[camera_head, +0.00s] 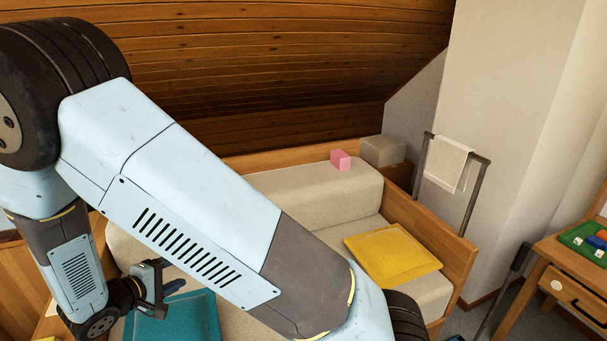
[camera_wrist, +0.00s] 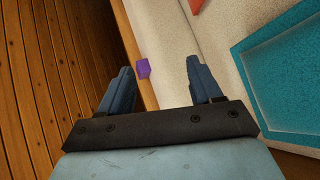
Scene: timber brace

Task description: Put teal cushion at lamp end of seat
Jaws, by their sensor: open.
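The teal cushion (camera_head: 185,322) lies on the near left part of the pale seat (camera_head: 362,234), partly cut off by the bottom edge of the head view. In the wrist view the teal cushion (camera_wrist: 275,82) is at the right, outside my fingers. My gripper (camera_head: 176,288) is near the cushion's upper left edge; its height above it is hard to tell. In the wrist view my gripper (camera_wrist: 158,68) is open, with nothing held between its fingers. I cannot make out a lamp in either view. My arm hides much of the middle of the seat.
A yellow cushion (camera_head: 393,256) lies on the seat's right end. A pink block (camera_head: 340,160) sits on the backrest, near a grey box (camera_head: 383,151). A purple block (camera_wrist: 143,68) shows beyond my fingers. A towel rack (camera_head: 481,195) and wooden desk (camera_head: 570,278) stand right.

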